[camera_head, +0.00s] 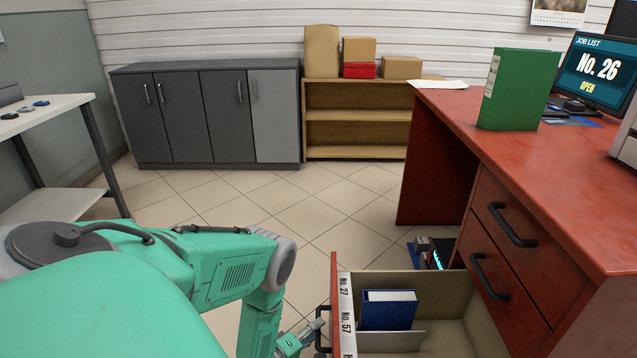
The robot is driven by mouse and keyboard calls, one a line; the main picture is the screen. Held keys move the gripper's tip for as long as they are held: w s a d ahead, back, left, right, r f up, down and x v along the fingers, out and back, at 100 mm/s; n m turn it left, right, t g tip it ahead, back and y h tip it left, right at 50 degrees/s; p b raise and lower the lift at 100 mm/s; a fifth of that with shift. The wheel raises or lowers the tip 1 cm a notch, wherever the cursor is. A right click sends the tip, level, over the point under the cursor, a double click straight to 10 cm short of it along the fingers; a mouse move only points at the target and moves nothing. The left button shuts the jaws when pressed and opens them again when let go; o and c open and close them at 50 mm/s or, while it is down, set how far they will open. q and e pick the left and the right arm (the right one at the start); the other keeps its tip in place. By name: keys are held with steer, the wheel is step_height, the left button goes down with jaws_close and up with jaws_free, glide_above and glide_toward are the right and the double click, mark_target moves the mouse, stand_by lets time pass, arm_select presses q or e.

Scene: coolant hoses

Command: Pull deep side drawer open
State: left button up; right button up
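The deep side drawer (446,318) at the bottom of the red desk stands pulled out, with its inside in view. Its red front panel (334,290) faces left and has a black handle (319,341) on its outer side. My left gripper (313,331) is at this handle, its grey fingers reaching it from the left. The fingers are small and partly hidden, so I cannot tell whether they are closed around the handle. A blue binder (388,309) stands inside the drawer, near labels reading No. 27 and No. 57. My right gripper is out of view.
Two shut drawers with black handles (510,226) are in the red desk (560,160) above. A green binder (520,88) and a monitor (596,68) stand on top. Grey cabinets (205,115) and a wooden shelf (358,116) line the back; the tiled floor between is clear.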

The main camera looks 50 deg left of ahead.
arm_select(q)
steer(key=s+r, duration=0.1)
steer(key=s, duration=0.9)
steer(key=shift+s+d+r, duration=0.15)
steer(key=shift+s+d, duration=0.2)
steer(key=shift+d, duration=0.1)
